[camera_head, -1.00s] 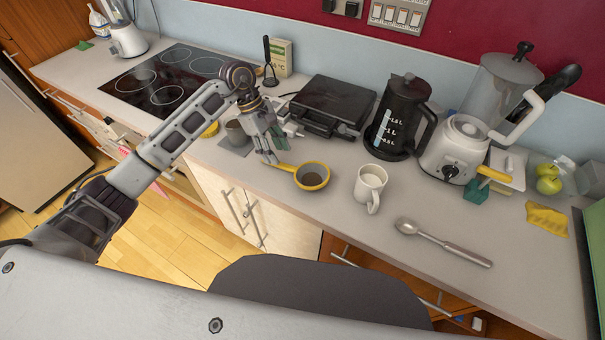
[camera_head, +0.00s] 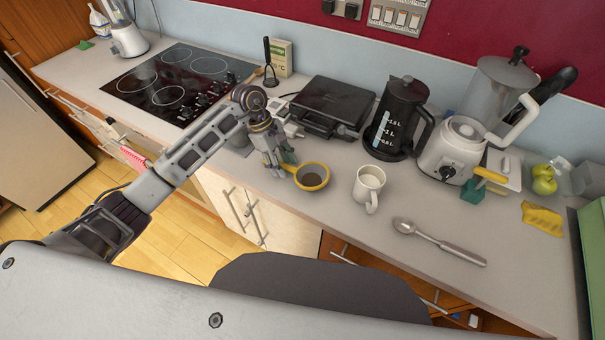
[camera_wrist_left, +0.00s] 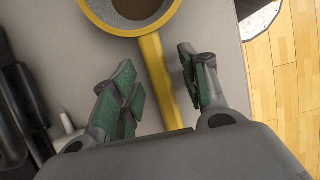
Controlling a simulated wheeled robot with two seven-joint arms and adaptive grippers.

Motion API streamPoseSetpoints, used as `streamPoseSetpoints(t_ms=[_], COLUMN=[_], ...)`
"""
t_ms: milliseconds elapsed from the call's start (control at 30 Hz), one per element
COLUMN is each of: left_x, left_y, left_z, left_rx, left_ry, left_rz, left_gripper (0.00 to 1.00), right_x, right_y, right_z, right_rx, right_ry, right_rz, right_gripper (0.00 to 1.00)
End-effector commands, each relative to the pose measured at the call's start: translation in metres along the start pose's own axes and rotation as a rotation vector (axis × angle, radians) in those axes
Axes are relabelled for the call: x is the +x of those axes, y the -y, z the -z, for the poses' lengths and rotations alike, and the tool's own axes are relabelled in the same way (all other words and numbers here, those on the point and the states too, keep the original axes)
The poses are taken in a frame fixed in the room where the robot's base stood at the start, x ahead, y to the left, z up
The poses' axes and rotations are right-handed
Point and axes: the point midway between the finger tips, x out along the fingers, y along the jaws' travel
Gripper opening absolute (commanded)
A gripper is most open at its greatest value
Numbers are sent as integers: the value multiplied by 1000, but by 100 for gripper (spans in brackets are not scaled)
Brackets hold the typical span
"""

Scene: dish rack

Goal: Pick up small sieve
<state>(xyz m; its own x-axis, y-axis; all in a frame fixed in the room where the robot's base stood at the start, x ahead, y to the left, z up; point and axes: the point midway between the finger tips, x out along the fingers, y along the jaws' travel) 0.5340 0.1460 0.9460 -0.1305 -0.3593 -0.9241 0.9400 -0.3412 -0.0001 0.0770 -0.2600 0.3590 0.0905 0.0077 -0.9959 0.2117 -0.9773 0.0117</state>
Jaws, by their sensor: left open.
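The small sieve (camera_head: 312,177) has a yellow rim and handle and a dark bowl. It lies on the counter in the head view, left of the white mug. My left gripper (camera_head: 282,174) is over its handle, beside the bowl. In the left wrist view the sieve's yellow handle (camera_wrist_left: 158,72) runs between the two green-padded fingers of my left gripper (camera_wrist_left: 160,85). The fingers are apart, with a gap on both sides of the handle. The bowl lies beyond the fingertips. The handle's far end is hidden behind the gripper body. My right gripper is not in view.
A white mug (camera_head: 368,188) stands just right of the sieve, and a spoon (camera_head: 440,243) lies further right. A black grill (camera_head: 331,103), a kettle (camera_head: 397,118) and a blender base (camera_head: 453,150) stand behind. The counter's front edge is close to the gripper.

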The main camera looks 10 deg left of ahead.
Motion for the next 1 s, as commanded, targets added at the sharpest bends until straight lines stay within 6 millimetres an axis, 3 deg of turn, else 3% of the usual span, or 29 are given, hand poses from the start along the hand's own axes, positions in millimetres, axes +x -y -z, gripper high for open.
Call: streamPoseSetpoints(t_ms=[300, 633, 1000], left_x=[0, 0, -2], left_y=[0, 0, 0], left_z=[0, 0, -1], left_rx=[0, 0, 1], left_ry=[0, 0, 1], left_rz=[0, 0, -1], left_gripper=[43, 1, 0], right_x=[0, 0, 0], right_y=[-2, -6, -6], right_z=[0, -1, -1], right_rx=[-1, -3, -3], right_ry=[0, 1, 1], right_rz=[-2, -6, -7], right_gripper=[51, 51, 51])
